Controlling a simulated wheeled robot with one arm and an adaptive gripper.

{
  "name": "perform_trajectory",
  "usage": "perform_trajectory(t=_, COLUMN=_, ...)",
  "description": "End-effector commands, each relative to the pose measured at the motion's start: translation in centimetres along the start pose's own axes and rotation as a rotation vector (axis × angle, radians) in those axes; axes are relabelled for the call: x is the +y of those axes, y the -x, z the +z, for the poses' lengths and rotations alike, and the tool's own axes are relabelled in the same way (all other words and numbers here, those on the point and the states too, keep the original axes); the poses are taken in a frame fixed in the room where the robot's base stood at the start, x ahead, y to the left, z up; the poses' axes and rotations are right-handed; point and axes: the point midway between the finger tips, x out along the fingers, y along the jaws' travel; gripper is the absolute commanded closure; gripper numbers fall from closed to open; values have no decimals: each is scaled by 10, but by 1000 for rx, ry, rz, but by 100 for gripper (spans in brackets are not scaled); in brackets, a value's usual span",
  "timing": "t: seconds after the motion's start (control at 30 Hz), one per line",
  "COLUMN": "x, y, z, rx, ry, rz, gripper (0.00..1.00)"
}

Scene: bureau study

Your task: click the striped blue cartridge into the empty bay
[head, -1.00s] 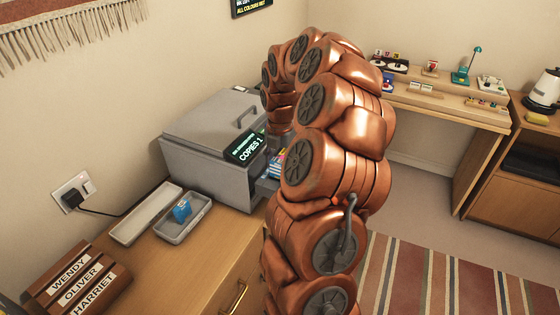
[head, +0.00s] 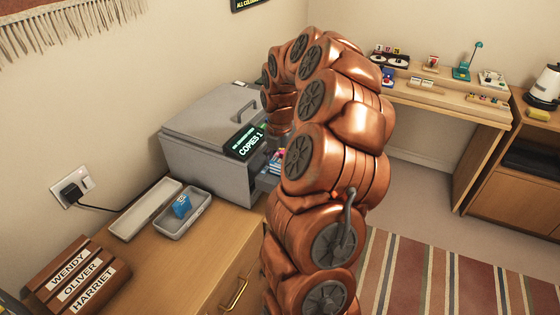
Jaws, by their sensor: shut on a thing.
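The grey copier (head: 215,135) stands on the wooden desk, its screen reading "COPIES 1". Its open front holds a row of coloured cartridges (head: 276,158), partly hidden behind my arm; I cannot make out the empty bay. My copper arm arches over and its end comes down just in front of this opening. My gripper is hidden behind the arm links, so neither its jaws nor anything in them shows.
A wooden name rack (head: 75,280) is at the near left, and a plug with cable (head: 72,192) is on the wall. A shelf desk (head: 440,100) with small items stands at the back right. The striped rug floor is clear.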

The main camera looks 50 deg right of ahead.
Motion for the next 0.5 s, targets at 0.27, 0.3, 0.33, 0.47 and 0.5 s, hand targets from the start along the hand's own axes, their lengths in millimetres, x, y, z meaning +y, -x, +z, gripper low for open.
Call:
perform_trajectory(t=0.27, x=0, y=-4, z=0, rx=0, ry=0, rz=-1, gripper=73)
perform_trajectory(t=0.3, x=0, y=-4, z=0, rx=1, ry=0, rz=-1, gripper=73)
perform_trajectory(t=0.33, x=0, y=-5, z=0, rx=1, ry=0, rz=-1, gripper=73)
perform_trajectory(t=0.47, x=0, y=-6, z=0, rx=1, ry=0, rz=-1, gripper=73)
perform_trajectory(t=0.5, x=0, y=-7, z=0, rx=1, ry=0, rz=-1, gripper=73)
